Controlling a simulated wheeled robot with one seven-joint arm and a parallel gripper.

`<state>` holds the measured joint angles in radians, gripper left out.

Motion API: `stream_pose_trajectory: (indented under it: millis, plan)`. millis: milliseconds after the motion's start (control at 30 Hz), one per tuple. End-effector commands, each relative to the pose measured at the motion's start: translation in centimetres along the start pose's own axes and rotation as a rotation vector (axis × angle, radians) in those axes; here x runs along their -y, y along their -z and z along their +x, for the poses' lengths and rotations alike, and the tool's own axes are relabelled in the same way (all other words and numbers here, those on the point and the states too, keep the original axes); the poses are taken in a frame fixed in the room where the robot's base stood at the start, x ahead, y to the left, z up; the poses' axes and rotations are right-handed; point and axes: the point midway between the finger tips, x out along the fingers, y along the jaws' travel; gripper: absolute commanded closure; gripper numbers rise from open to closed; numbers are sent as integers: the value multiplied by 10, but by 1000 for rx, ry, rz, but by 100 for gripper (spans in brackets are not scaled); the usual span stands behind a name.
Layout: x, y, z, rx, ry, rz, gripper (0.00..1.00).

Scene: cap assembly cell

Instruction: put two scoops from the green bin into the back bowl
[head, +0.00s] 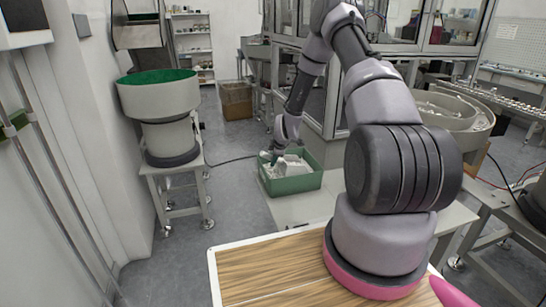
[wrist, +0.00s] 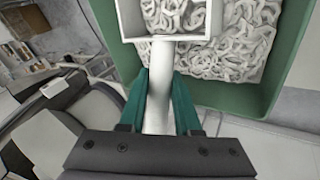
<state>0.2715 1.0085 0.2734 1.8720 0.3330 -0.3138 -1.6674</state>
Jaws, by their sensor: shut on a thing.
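My gripper (head: 272,155) is over the green bin (head: 293,184), which stands on a light table beyond my arm's base. In the wrist view my gripper's teal fingers (wrist: 159,103) are shut on the handle of a white scoop (wrist: 157,75). The scoop's square head is over or in the green bin (wrist: 280,65), and white ring-like parts show inside its walls. Loose white parts (wrist: 245,50) fill the bin around it; I cannot tell how deep the scoop sits. A bowl with a green inside (head: 157,92) stands at left, and a grey bowl (head: 455,112) at right; I cannot tell which is the back bowl.
A glass-fronted cabinet (head: 318,100) stands close behind the green bin. A brown box (head: 236,102) is on the floor farther back. Open floor lies between the left bowl's stand and the bin's table.

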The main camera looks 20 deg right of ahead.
Motion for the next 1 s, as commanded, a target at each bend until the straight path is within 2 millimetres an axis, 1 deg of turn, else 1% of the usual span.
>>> stream_pose_trajectory:
  millis: [133,367,667,767,1000]
  plan:
    - [0,8,-2,55,-15,-45,100]
    - [0,17,-5,135,-35,-95,100]
    - [-4,31,-18,229,-59,-154,100]
    - [-6,36,-22,258,-69,-174,100]
    - [-18,53,-48,274,-73,-179,100]
